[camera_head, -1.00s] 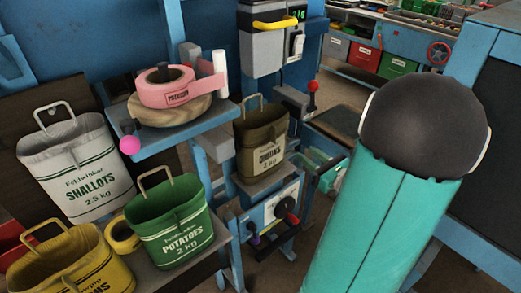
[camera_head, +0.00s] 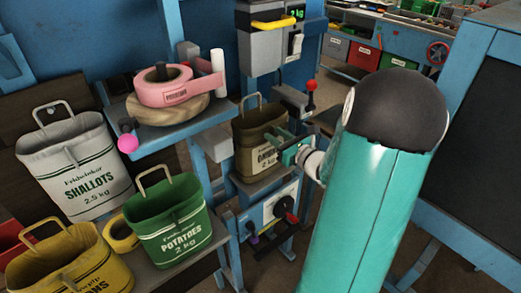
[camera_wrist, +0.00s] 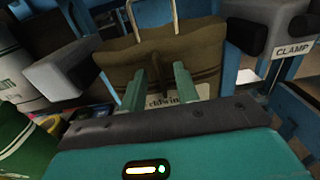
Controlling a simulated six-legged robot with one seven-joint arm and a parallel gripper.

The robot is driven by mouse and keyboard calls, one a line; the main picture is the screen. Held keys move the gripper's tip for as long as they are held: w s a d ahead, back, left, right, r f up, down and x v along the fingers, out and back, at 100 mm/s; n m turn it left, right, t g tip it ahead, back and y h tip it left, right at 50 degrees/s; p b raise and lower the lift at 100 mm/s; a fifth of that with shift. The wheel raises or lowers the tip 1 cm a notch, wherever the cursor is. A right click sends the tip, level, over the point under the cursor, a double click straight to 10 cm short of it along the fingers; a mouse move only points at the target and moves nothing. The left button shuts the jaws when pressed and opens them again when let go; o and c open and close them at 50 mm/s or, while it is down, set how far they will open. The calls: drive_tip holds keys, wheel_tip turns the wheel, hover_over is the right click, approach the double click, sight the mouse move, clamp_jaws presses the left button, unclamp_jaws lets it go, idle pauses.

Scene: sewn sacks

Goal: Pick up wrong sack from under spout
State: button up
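The brown onions sack (camera_head: 254,158) stands upright on a grey ledge below the grey spout machine (camera_head: 262,48). Its wire handle stands up, and its printed front is partly covered by my gripper. My gripper (camera_head: 285,150) is at the sack's right side in the head view. In the wrist view the two teal fingers (camera_wrist: 160,88) are apart, pointing at the brown sack (camera_wrist: 185,52), with its folded cloth and part of its printed label between and beyond them. Whether the fingertips touch the cloth cannot be told.
White shallots (camera_head: 85,165), green potatoes (camera_head: 170,222) and yellow (camera_head: 75,265) sacks stand at left. A shelf with a pink tape roll (camera_head: 163,88) is left of the brown sack. Grey clamp parts (camera_wrist: 65,75) flank it in the wrist view. A red-knobbed lever (camera_head: 310,88) is close by.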

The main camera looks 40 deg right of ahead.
clamp_jaws()
drive_tip(key=shift+r, duration=0.15)
